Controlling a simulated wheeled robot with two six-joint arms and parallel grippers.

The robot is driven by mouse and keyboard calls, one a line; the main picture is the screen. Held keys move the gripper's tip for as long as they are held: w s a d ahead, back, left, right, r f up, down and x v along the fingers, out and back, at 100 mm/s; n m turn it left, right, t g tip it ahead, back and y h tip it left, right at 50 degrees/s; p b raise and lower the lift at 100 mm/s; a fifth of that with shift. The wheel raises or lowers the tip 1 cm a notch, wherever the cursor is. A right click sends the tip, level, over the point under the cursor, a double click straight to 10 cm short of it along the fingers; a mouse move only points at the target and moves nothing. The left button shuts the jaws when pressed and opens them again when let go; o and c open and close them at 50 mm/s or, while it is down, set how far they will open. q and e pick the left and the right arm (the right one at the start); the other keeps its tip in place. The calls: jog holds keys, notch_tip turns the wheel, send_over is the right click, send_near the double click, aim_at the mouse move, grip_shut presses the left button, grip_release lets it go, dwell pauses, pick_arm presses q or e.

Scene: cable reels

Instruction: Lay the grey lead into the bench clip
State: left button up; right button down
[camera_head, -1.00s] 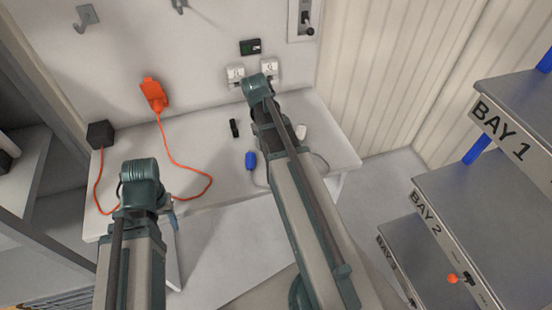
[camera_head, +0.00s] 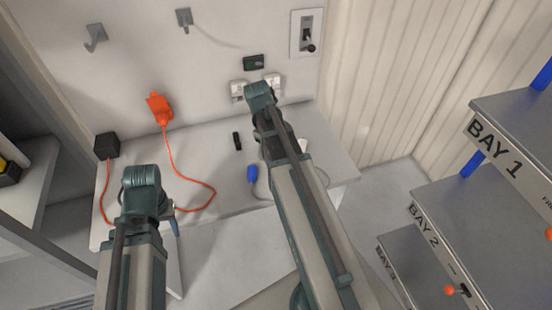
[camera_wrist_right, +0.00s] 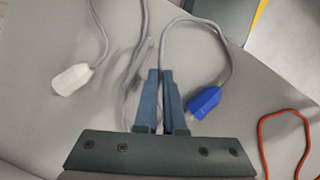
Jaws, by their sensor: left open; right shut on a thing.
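The grey lead (camera_wrist_right: 230,50) lies on the bench (camera_head: 225,190) with a blue connector (camera_head: 252,173) on one end; the connector also shows in the right wrist view (camera_wrist_right: 205,102). My right gripper (camera_wrist_right: 160,74) is shut on the grey lead, which runs up from between its fingers and loops to the blue connector. In the head view that gripper is hidden behind my right arm. A small black upright piece (camera_head: 237,140), which looks like the bench clip, stands apart left of my arm. My left gripper (camera_head: 174,218) is open near the bench's front edge, mostly hidden by its wrist.
A white connector (camera_wrist_right: 72,78) on a grey cord lies left of my right gripper. An orange lead (camera_head: 190,187) curves across the bench's left part beside a black box (camera_head: 107,145). White sockets (camera_head: 272,84) are on the wall behind. The shelves marked BAY (camera_head: 470,220) stand at right.

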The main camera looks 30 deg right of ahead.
jog(key=shift+r+p, duration=1.2)
jog(key=shift+r, duration=0.25)
jog(key=shift+w, duration=0.1)
jog(key=shift+w+a+n+h, duration=0.15)
jog(key=shift+w+a+n, duration=0.3)
jog(key=shift+w, duration=0.6)
jog(key=shift+w+a+n+h, duration=0.1)
jog(key=shift+w+a+n, duration=0.3)
jog(key=shift+w, duration=0.65)
jog(key=shift+w+a+n+h, duration=0.2)
jog(key=shift+w+a, duration=0.4)
jog(key=shift+w, duration=0.45)
jog(key=shift+w+a+n+t+h, duration=0.2)
jog(key=shift+w+a+n, duration=0.7)
jog(key=shift+w, duration=1.15)
jog(key=shift+w+a+n+t+h, duration=0.2)
jog(key=shift+w+a+n, duration=0.65)
jog(key=shift+w, duration=1.15)
jog(key=shift+w+a+n+t+h, duration=0.1)
jog(key=shift+w+a+n+h, duration=0.3)
jog(key=shift+w+a, duration=1.25)
jog(key=shift+w+d, duration=0.4)
jog(key=shift+d, duration=0.05)
jog(key=shift+n, duration=0.3)
